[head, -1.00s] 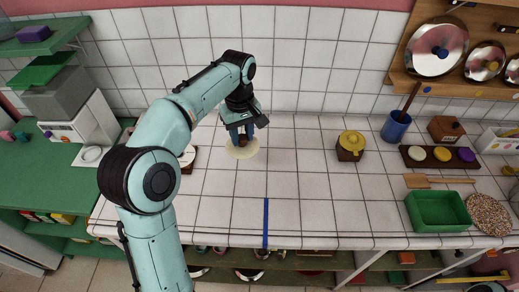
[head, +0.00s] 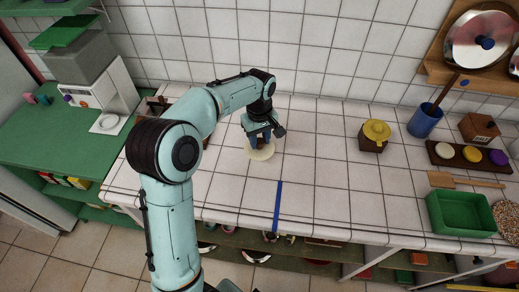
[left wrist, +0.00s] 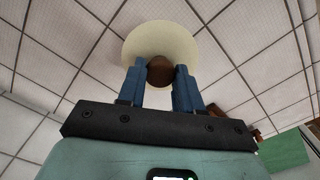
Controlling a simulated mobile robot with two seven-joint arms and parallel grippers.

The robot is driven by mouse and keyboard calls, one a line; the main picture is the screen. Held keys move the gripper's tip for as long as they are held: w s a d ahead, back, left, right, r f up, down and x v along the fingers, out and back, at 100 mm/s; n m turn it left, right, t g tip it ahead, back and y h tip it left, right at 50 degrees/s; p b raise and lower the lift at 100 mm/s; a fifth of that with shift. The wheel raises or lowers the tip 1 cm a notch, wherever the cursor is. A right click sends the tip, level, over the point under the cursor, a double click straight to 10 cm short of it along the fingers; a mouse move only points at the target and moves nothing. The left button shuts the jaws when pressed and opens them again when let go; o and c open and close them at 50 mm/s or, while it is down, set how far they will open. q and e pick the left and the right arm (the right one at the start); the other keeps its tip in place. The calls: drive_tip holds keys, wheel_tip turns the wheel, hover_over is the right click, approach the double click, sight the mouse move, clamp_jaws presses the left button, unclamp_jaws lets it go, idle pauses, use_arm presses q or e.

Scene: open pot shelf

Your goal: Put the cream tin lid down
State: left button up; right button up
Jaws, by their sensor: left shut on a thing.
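The cream tin lid (head: 260,154) is a round, flat cream disc with a brown knob. In the head view it is over the white tiled counter, left of the middle. My left gripper (head: 262,138) points down and is shut on the lid's knob. In the left wrist view the blue fingers (left wrist: 161,74) are on both sides of the brown knob, with the cream disc (left wrist: 160,32) beyond them. I cannot tell whether the lid touches the tiles. My right gripper is not in view.
A blue strip (head: 277,205) lies on the counter in front of the lid. A brown pot with a yellow lid (head: 376,131) stands to the right. Further right are a blue cup (head: 424,121), a dark tray with discs (head: 443,165) and a green bin (head: 463,215). Tiles around the lid are clear.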

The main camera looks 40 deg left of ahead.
sight(260, 149)
use_arm(q)
wheel_tip(260, 149, down, 5)
drive_tip(key=shift+f, duration=0.15)
drive_tip(key=shift+f+b, duration=0.2)
drive_tip(key=shift+b, duration=0.1)
drive_tip(key=o, duration=1)
drive_tip(key=shift+r, duration=0.15)
